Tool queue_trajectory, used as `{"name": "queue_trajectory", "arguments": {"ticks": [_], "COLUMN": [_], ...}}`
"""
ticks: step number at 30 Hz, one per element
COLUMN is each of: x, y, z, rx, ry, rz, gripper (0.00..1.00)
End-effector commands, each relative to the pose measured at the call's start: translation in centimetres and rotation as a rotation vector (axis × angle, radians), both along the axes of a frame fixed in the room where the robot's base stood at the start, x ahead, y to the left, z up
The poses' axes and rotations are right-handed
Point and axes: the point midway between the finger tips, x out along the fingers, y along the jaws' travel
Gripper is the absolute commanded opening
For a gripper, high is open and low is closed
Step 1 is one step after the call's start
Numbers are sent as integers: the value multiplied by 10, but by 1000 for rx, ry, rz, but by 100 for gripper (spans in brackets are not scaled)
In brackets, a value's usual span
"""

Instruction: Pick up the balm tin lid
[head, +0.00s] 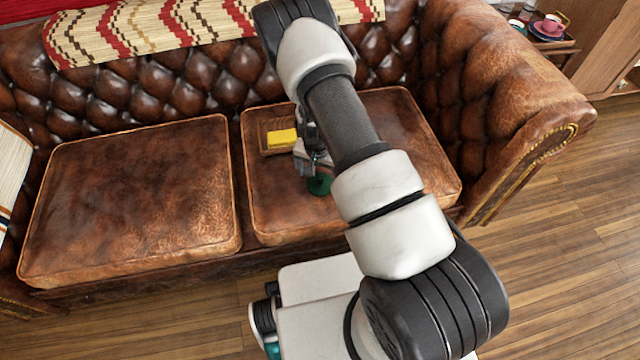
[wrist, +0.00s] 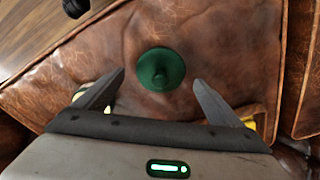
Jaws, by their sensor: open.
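A dark green round piece with a raised centre, which I take to be the balm tin lid (wrist: 161,66), lies on the brown leather seat cushion. It also shows in the head view (head: 319,186), just below my gripper (head: 313,165). In the wrist view my gripper (wrist: 159,79) is open and empty. Its two fingers point towards the lid, one on each side of its near edge. I cannot tell exactly how high the fingers are above the cushion. My arm hides part of the cushion in the head view.
A wooden tray (head: 267,149) with a yellow block (head: 282,138) sits on the same cushion, close to my gripper on the left. The left seat cushion (head: 140,190) is clear. The sofa's tufted back and right arm (head: 500,100) rise around the seat.

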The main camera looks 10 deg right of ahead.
Motion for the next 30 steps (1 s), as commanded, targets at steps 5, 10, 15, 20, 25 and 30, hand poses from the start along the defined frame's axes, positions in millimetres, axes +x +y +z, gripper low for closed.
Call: {"name": "queue_trajectory", "arguments": {"ticks": [5, 10, 15, 20, 25, 30], "x": [2, 2, 2, 2, 2, 2], "y": [-1, -1, -1, -1, -1, 0], "z": [-18, -17, -16, -16, -16, -9], "rx": [0, 0, 1, 1, 1, 0], "ry": [-1, -1, -1, -1, -1, -1], "rz": [-1, 0, 0, 0, 0, 0], "gripper": [90, 90, 61, 48, 48, 48]}}
